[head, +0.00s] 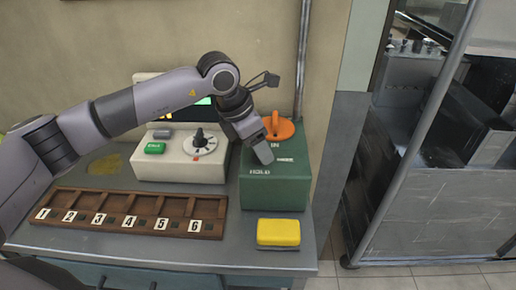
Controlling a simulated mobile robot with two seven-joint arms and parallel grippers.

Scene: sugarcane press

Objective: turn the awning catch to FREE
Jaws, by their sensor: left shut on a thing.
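The awning catch is an orange turning handle (284,130) on top of a green box (273,190). My left gripper (267,137) reaches down from the left and is shut on the orange handle. The gripper hides the handle's left part, so its exact pointing direction is hard to tell. My right gripper is not in view.
A white control unit (180,165) with a black knob (199,138) and a green button (155,148) stands left of the box. A numbered wooden tray (130,213) and a yellow block (278,233) lie in front. A metal pole (302,60) rises behind the box.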

